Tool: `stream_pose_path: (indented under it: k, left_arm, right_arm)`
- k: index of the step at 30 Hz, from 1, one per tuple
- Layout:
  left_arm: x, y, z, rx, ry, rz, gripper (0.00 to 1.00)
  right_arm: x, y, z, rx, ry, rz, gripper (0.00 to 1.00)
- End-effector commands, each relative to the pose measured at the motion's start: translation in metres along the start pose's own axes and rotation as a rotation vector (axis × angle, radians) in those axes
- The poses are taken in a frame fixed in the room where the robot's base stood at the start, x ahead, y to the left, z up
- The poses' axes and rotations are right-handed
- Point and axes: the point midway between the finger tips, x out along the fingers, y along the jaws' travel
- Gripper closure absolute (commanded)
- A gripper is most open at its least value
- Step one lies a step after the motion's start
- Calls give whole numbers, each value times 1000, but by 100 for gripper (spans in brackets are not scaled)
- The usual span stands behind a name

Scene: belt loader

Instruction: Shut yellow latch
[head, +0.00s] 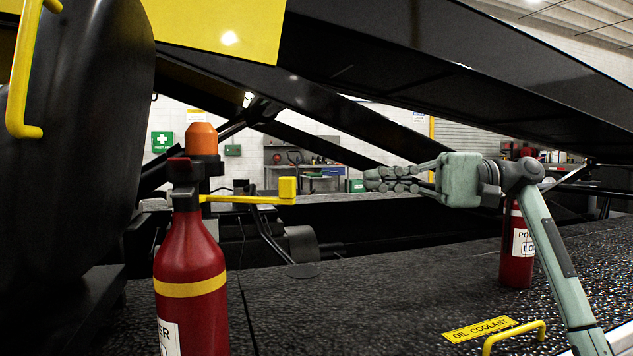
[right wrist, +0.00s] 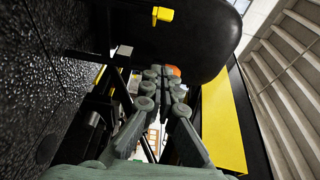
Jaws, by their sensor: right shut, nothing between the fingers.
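The yellow latch (head: 250,198) is a thin bar with a square yellow block at its right end, standing out to the right near an orange-topped post, left of centre in the head view. My right gripper (head: 370,180) is to the right of the block, pointing left, shut and empty, with a gap between its fingertips and the block. In the right wrist view my fingers (right wrist: 153,72) are together with nothing between them. Yellow pieces (right wrist: 163,14) show there near the black rounded body; I cannot tell whether they belong to the latch. My left gripper is not in view.
A red extinguisher (head: 190,262) stands in front of the latch's base, and another (head: 516,250) stands behind my right arm. The orange beacon (head: 201,138) rises behind the latch. Dark beams (head: 400,60) slope overhead. A yellow handle (head: 515,332) sits on the dark deck (head: 370,305).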

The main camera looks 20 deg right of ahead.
Motion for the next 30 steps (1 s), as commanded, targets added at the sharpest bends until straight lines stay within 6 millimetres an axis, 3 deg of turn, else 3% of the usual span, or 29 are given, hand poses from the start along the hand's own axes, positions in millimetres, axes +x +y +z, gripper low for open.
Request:
stream_pose_path:
  k: [5, 18, 24, 30]
  left_arm:
    - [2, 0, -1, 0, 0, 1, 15]
    - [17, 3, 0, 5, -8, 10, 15]
    - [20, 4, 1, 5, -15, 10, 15]
    - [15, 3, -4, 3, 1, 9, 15]
  right_arm:
    - [16, 0, 1, -1, -3, 0, 100]
    - [104, -1, 3, -2, -3, 0, 100]
    - [108, 1, 31, -1, -1, 1, 100]
    - [110, 0, 39, 0, 0, 0, 100]
